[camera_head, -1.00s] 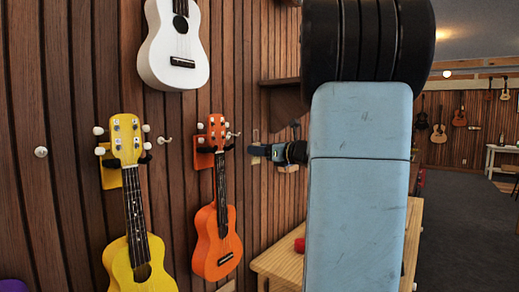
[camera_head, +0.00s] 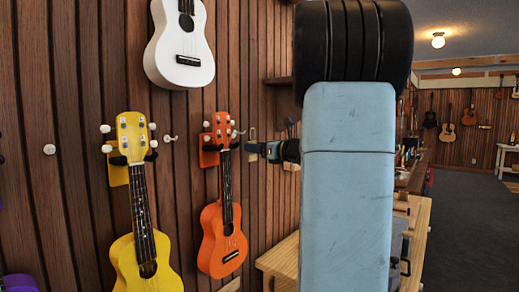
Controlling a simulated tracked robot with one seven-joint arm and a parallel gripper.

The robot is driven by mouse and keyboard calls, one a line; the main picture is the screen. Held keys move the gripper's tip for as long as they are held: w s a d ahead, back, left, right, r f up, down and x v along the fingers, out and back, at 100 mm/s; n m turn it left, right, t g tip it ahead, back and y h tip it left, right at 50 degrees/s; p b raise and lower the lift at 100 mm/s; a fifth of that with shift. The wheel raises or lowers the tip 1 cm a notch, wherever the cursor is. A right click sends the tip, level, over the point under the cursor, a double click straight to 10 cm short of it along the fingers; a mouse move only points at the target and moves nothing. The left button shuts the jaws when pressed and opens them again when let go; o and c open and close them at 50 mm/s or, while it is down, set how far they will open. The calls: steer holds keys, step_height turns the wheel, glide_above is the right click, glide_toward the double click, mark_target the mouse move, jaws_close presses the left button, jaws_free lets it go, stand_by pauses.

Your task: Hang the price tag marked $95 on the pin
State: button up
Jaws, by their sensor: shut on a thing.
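My gripper (camera_head: 255,148) is small in view, left of my big blue arm link, and points left toward the wood-slat wall. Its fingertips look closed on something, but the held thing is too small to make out. A small beige piece (camera_head: 252,133) shows just above the fingertips; I cannot tell whether it is a tag or part of the wall behind. No $95 marking is readable. A pale peg (camera_head: 168,138) sticks out of the wall between the yellow and orange ukuleles, left of my gripper and apart from it. A round pale knob (camera_head: 49,149) is farther left.
A yellow ukulele (camera_head: 147,262), an orange ukulele (camera_head: 222,240) and a white ukulele (camera_head: 180,48) hang on the wall. The orange one's head is close to my gripper. A wooden table (camera_head: 277,262) stands below, partly behind my arm. Open carpet (camera_head: 465,215) lies right.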

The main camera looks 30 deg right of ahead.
steer(key=shift+f+x, duration=0.2)
steer(key=shift+x, duration=0.65)
steer(key=shift+f+x, duration=0.2)
steer(key=shift+x, duration=0.6)
steer(key=shift+f+x, duration=0.2)
steer(key=shift+x, duration=0.65)
steer(key=shift+w+f, duration=0.1)
steer(key=o, duration=1.1)
